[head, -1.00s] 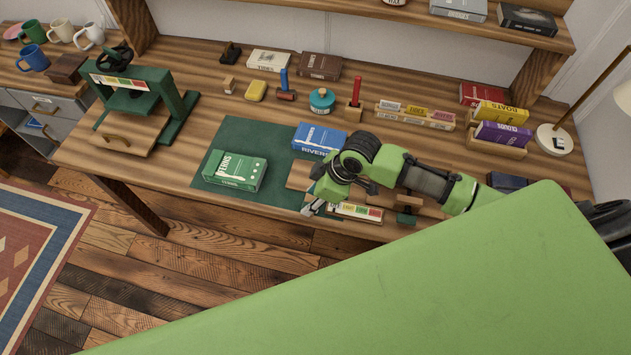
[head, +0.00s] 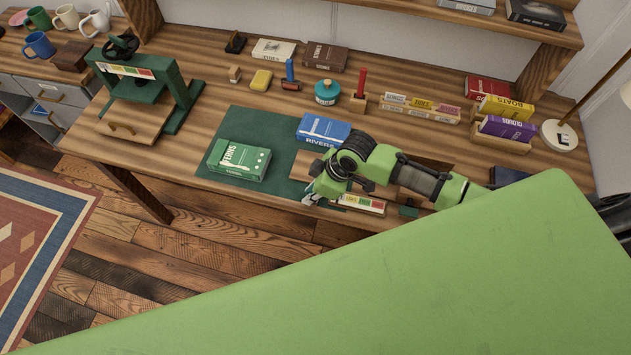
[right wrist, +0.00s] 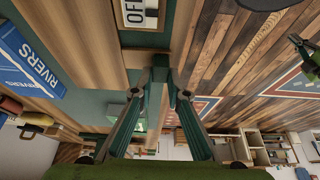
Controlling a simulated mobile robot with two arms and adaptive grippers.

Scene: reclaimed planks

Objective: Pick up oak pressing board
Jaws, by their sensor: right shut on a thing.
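The oak pressing board (head: 308,165) is a flat brown board at the front of the bench, partly hidden behind my right arm in the head view. It fills the left of the right wrist view (right wrist: 85,45). My right gripper (head: 312,195) is at the bench's front edge, its fingers pointing down-left and shut on the board. A green and black part, apparently my left gripper (right wrist: 304,45), shows at the right edge of the right wrist view, small and unclear.
A green FERNS book (head: 240,160) and a blue RIVERS book (head: 323,130) lie on the green mat (head: 222,140). A green press (head: 145,90) stands at left. Several books and tools stand behind.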

